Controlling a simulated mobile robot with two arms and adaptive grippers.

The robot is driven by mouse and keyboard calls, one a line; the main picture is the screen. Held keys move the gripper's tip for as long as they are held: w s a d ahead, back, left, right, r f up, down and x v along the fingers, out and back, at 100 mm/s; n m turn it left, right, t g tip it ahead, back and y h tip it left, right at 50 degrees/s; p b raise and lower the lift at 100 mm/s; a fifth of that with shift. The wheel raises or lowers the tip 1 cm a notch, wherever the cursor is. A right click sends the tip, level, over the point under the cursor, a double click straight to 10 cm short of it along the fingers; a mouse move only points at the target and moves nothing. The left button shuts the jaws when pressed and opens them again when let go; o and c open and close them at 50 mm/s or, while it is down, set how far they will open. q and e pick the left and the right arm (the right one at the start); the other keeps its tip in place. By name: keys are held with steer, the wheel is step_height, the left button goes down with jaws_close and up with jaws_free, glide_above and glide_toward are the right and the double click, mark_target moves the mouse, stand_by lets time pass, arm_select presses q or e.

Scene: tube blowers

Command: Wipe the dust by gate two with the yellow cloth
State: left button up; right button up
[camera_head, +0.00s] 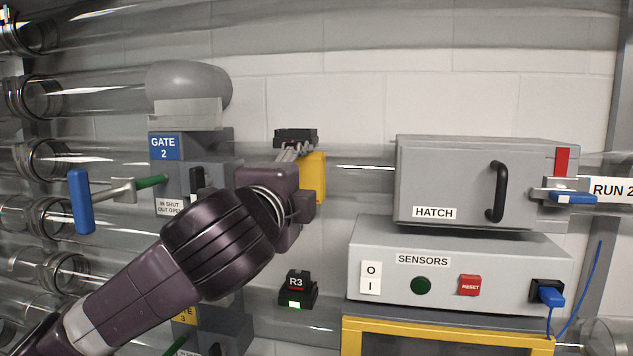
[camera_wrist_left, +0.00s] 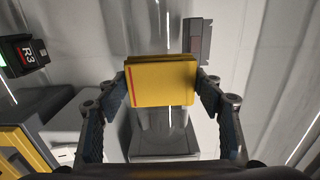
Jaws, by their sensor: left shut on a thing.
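My left gripper (camera_head: 299,158) is shut on the yellow cloth (camera_head: 313,178), a folded pad, in front of the tubes to the right of gate two. In the left wrist view the yellow cloth (camera_wrist_left: 162,84) sits between the two fingers, with a thin red line near its left edge. Gate two (camera_head: 190,170) is a grey block with a blue "GATE 2" label and a blue-handled lever (camera_head: 82,200) at its left. My arm and gripper hide part of its right side. I cannot make out the dust. My right gripper is not in view.
A dark block (camera_head: 295,135) shows just above my left gripper. The R3 unit (camera_head: 297,290) is below it. The hatch box (camera_head: 450,180) and sensors box (camera_head: 450,270) stand at the right. A grey rounded thing (camera_head: 190,82) is above gate two. Clear tubes cross behind.

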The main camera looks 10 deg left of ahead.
arm_select(q)
steer(key=a, duration=0.4)
steer(key=shift+w, duration=0.1)
stand_by(0.4)
steer(key=shift+s, duration=2.95)
steer(key=s+p, duration=0.1)
steer(key=s, duration=0.2)
